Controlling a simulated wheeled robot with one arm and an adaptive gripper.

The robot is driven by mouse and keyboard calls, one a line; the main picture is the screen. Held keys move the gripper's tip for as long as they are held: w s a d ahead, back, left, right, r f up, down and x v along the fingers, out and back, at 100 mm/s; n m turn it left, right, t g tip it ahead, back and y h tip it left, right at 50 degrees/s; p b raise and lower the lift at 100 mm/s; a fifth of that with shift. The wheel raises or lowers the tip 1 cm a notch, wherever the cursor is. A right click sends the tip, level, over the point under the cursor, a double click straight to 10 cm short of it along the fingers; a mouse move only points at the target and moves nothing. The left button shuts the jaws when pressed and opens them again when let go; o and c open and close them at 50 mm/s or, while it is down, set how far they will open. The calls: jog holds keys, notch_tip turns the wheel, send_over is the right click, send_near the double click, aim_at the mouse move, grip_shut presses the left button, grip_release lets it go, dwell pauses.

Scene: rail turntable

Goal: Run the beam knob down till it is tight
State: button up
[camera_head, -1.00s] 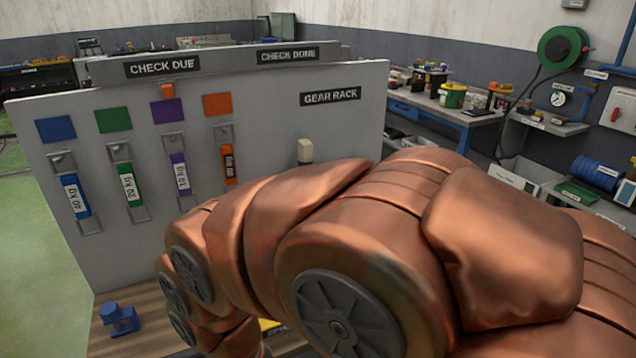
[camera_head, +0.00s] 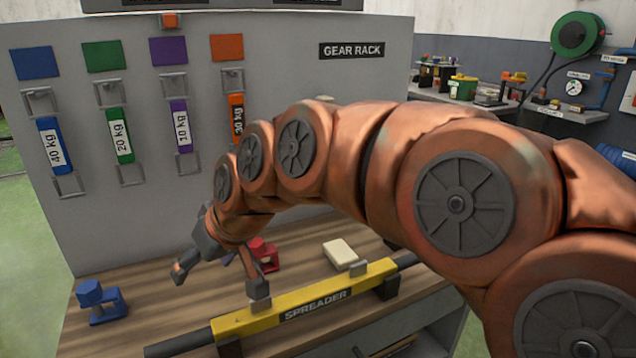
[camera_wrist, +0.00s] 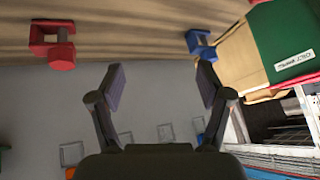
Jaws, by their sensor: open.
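The yellow beam marked SPREADER (camera_head: 330,300), with dark ends, lies across the workbench in the head view. A grey lug (camera_head: 359,268) stands on its right part. I cannot make out a knob on it. My gripper (camera_head: 218,276) is open and empty, low over the bench at the beam's left part. One finger overlaps the beam's rear edge in the picture; I cannot tell whether it touches.
A red clamp-like piece (camera_head: 262,253) and a cream block (camera_head: 340,253) sit behind the beam. A blue clamp-like piece (camera_head: 102,300) is at the bench's left. The upright grey rack panel (camera_head: 300,140) closes off the back, with several coloured weight-labelled straps.

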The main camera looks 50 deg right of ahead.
jog(key=w+d+r+m+t+h+b, duration=0.1)
jog(key=w+d+t+b, duration=0.2)
jog(key=d+b, duration=0.35)
jog(key=w+d+r+m+t+h+b, duration=0.1)
jog(key=w+d+r+t+b, duration=0.1)
jog(key=w+d+t+b, duration=0.35)
jog(key=s+d+r+m+t+h+b, duration=0.1)
jog(key=s+d+r+m+h+b, duration=0.3)
jog(key=d, duration=0.6)
jog(key=s+d+t+h+b, duration=0.1)
jog(key=s+d+h+b, duration=0.15)
jog(key=d+b, duration=0.6)
jog(key=shift+y, duration=0.25)
jog(key=shift+w+d+f+p, duration=0.1)
jog(key=shift+w+d+p, duration=0.7)
jog(key=shift+w, duration=0.3)
jog(key=shift+w+d+f+p, duration=0.1)
jog(key=shift+w+d+p, duration=0.65)
jog(key=shift+w, duration=0.3)
jog(key=shift+w+d+f+p, duration=0.1)
jog(key=shift+w+d+p, duration=0.7)
jog(key=shift+w, duration=0.3)
jog(key=shift+a, duration=0.1)
jog(key=c, duration=1.1)
jog(key=shift+c, duration=0.2)
jog(key=shift+r+m+p, duration=0.1)
jog(key=shift+m+p, duration=0.2)
jog(key=shift+p, duration=0.1)
